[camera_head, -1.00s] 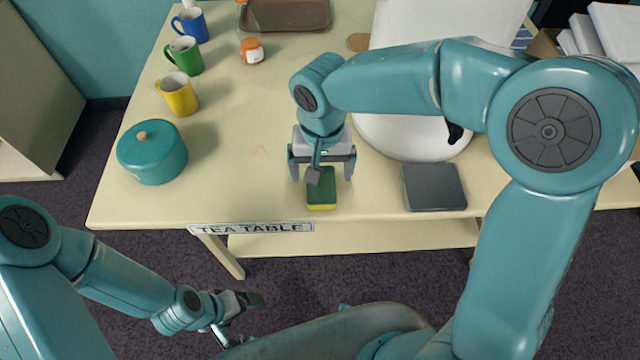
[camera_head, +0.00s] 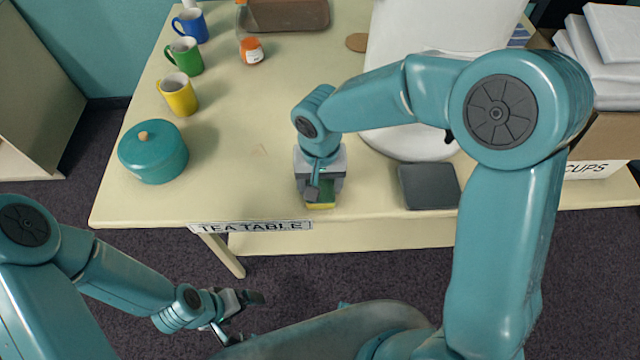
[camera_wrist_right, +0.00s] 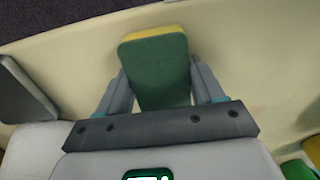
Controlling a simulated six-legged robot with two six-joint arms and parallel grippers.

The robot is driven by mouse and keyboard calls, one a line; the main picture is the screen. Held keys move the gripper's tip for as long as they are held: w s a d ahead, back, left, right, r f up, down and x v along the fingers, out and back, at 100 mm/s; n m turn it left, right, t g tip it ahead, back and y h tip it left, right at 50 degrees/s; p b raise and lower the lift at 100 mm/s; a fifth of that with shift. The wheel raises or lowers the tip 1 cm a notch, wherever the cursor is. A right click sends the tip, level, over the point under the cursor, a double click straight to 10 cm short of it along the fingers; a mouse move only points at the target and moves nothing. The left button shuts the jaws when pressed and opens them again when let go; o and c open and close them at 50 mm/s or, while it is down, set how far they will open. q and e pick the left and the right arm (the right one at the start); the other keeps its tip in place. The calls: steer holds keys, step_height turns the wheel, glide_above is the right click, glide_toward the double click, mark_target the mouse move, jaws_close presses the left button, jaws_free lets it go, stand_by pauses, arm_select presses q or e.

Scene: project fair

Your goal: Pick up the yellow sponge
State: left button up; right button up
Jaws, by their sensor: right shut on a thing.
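The yellow sponge (camera_head: 320,206) has a green top layer and lies at the front edge of the tea table (camera_head: 250,190). In the right wrist view the sponge (camera_wrist_right: 160,70) sits between the two fingers, green face toward the camera and a yellow edge at its far end. My right gripper (camera_head: 320,192) is shut on it from above and hides much of it in the head view. I cannot tell whether the sponge is off the table. My left gripper (camera_head: 245,300) is below the table's front, away from the sponge; its fingers are too small to judge.
A dark grey square pad (camera_head: 428,186) lies right of the sponge. A teal lidded pot (camera_head: 153,155) stands at the left, with yellow (camera_head: 177,95), green (camera_head: 184,57) and blue (camera_head: 190,26) mugs behind it. A white rounded object (camera_head: 410,140) stands behind my right arm. The table's middle is clear.

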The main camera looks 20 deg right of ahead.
mark_target(320, 183)
steer(key=shift+w+r, duration=0.1)
steer(key=shift+r, duration=0.25)
step_height(320, 183, up, 19)
steer(key=shift+r, duration=0.2)
